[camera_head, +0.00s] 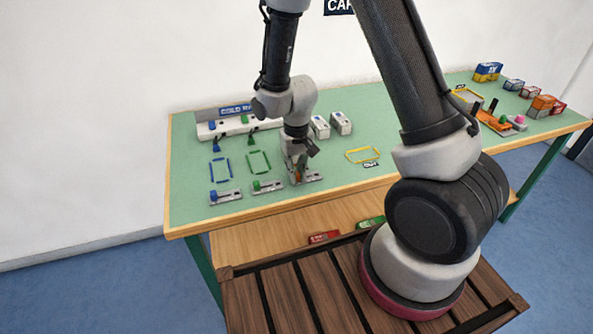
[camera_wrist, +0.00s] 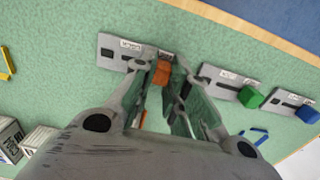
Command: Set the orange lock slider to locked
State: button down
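The orange lock slider is a small orange block (camera_wrist: 162,73) on a grey slotted plate (camera_wrist: 112,52), which lies on the green tabletop. In the wrist view the block is near the right end of the plate, with the bare slot to its left. A label by the slot is too small to read surely. My gripper (camera_wrist: 163,78) points down over it, its fingers on either side of the block and seemingly against it. In the head view my gripper (camera_head: 297,168) partly hides the block, and the plate (camera_head: 312,176) shows beside it.
A green slider (camera_wrist: 250,97) and a blue slider (camera_wrist: 308,114) sit on similar plates in the same row. Behind stand white boxes (camera_head: 340,122) and a white rail unit (camera_head: 230,127). A yellow outline (camera_head: 363,155) lies right on clear tabletop. Coloured blocks (camera_head: 541,103) stand far right.

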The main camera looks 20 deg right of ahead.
aim_at(310, 175)
jog(key=shift+d, duration=2.15)
jog(key=c, duration=1.4)
grip_release()
jog(key=shift+d, duration=0.1)
notch_tip(310, 175, up, 12)
jog(key=shift+r, duration=0.1)
